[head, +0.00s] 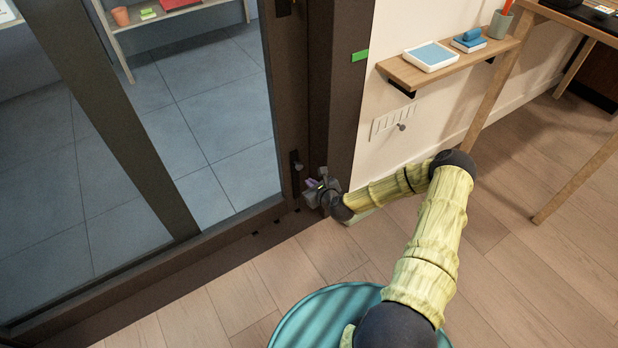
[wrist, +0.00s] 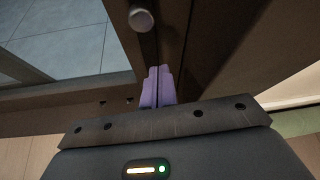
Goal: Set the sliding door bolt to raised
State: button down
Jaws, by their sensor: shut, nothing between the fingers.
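The door bolt (head: 296,161) is a dark upright strip with a small knob, low on the dark frame of the sliding glass door. Its round grey knob (wrist: 141,19) shows at the top of the wrist view, beyond and slightly left of my fingertips. My gripper (head: 311,183) is low at the door frame, just right of and below the knob. In the wrist view the purple fingers of my gripper (wrist: 158,71) are together with nothing between them. They appear apart from the knob. The bolt's lower end is hard to make out.
The dark door post (head: 345,90) with a green tag (head: 361,56) stands right of the door. A wooden wall shelf (head: 400,72) holds a blue-topped tray (head: 432,56). A slotted wall plate (head: 390,121) is below it. Wood floor (head: 250,285) in front is clear.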

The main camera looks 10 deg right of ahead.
jog(key=p+v, duration=0.3)
jog(key=v, duration=0.4)
jog(key=shift+s, duration=0.15)
jog(key=shift+a, duration=0.2)
